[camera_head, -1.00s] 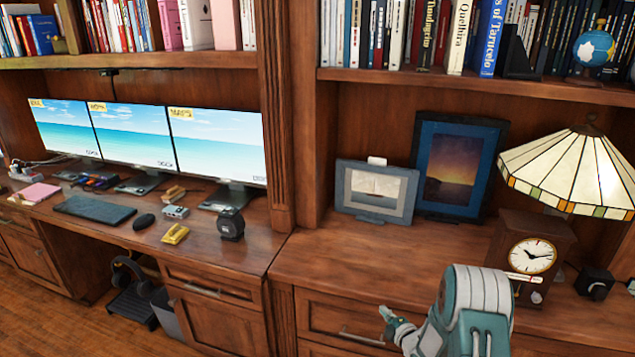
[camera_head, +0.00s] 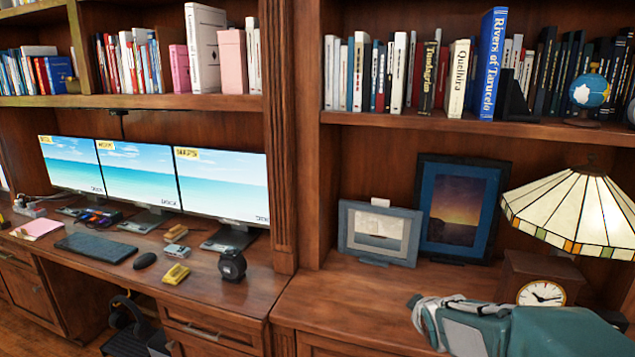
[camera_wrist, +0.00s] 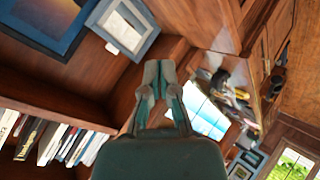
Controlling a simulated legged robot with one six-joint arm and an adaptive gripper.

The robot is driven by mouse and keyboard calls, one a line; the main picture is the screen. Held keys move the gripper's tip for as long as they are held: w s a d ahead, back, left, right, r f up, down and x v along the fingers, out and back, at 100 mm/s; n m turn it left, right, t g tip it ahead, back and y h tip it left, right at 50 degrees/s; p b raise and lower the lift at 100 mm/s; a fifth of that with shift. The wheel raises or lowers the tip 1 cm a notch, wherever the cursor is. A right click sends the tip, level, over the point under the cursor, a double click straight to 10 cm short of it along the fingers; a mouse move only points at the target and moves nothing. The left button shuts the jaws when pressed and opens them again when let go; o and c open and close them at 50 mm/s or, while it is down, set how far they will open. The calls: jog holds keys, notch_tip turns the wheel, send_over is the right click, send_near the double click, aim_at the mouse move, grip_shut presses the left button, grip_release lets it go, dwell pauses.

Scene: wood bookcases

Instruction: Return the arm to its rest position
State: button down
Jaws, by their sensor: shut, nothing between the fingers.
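My arm shows at the bottom right of the head view, teal and grey, in front of the wooden cabinet top (camera_head: 345,290). My gripper (camera_wrist: 159,66) is in the wrist view, its two teal fingers together and nothing between them. It is held in the air, clear of the bookcase. The arm covers part of the cabinet front and the lower part of the wooden clock (camera_head: 540,292).
Two framed pictures (camera_head: 378,232) (camera_head: 458,211) stand behind the arm. A stained-glass lamp (camera_head: 575,212) is at right. Books (camera_head: 492,65) fill the shelf above. The left desk holds three monitors (camera_head: 222,183), a keyboard (camera_head: 96,248) and small items. The cabinet top's left part is clear.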

jog(key=s+a+r+m+g, duration=0.1)
jog(key=s+m, duration=0.1)
jog(key=s, duration=0.7)
jog(key=s+a+r+m+g, duration=0.2)
jog(key=s+m, duration=0.1)
jog(key=s, duration=0.6)
jog(key=s+a+r+m+g+y, duration=0.1)
jog(key=s+a+m, duration=0.1)
jog(key=s, duration=0.7)
jog(key=shift+a+r+m+g, duration=0.3)
jog(key=shift+r+m, duration=0.1)
jog(key=shift+m, duration=0.3)
